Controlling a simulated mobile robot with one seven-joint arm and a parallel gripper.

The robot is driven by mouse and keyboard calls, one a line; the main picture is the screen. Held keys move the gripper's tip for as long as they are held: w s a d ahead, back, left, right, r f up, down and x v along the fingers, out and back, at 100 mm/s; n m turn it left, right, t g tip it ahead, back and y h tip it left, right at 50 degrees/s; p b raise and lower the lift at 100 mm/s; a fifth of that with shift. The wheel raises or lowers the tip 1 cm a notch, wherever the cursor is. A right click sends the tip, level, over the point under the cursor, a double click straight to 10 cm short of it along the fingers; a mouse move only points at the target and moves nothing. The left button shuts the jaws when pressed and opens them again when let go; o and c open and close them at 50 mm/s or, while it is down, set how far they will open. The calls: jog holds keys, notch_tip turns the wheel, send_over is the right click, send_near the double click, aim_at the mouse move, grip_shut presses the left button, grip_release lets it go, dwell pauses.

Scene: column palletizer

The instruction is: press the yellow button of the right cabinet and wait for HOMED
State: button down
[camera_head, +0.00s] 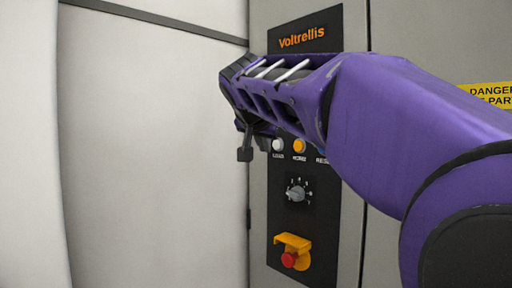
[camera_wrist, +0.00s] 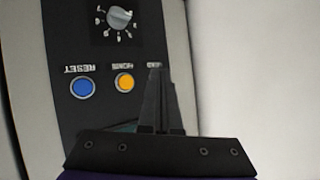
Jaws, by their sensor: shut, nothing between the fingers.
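The yellow button (camera_head: 299,146), labelled HOME, sits on the black panel of the grey cabinet, between a white button (camera_head: 278,145) and a mostly hidden RESET button. In the wrist view the yellow button (camera_wrist: 125,83) shows upside down, just left of my gripper's fingers, with the blue RESET button (camera_wrist: 82,87) further left. My gripper (camera_head: 245,154) is shut and empty, in front of the panel's left edge. In the wrist view my gripper's fingertips (camera_wrist: 160,72) cover the white button's place. I see no gap or contact clearly. The screen showing any status is not in view.
Below the buttons are a rotary knob (camera_head: 296,191) and a red emergency stop (camera_head: 289,259) under a yellow guard (camera_head: 293,242). My purple arm covers the upper panel. A pale wall (camera_head: 150,150) stands to the left. A yellow danger sign (camera_head: 490,95) is at the right.

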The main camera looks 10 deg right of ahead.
aim_at(299, 146)
jog(key=shift+w+d+p, duration=0.55)
jog(key=shift+w+d, duration=0.35)
jog(key=shift+d, duration=0.3)
jog(key=shift+w+d+p, duration=0.5)
jog(key=shift+w+d, duration=0.35)
jog(key=shift+d, duration=0.35)
jog(key=shift+w+d+p, duration=0.55)
jog(key=shift+w+d, duration=0.35)
jog(key=shift+d, duration=0.3)
jog(key=shift+d, duration=0.1)
jog(key=shift+w+d, duration=0.25)
jog(key=shift+w+d, duration=0.2)
jog(key=shift+d, duration=0.1)
jog(key=shift+a, duration=0.1)
dwell(0.4)
jog(key=shift+s+a, duration=0.5)
jog(key=shift+a, duration=0.05)
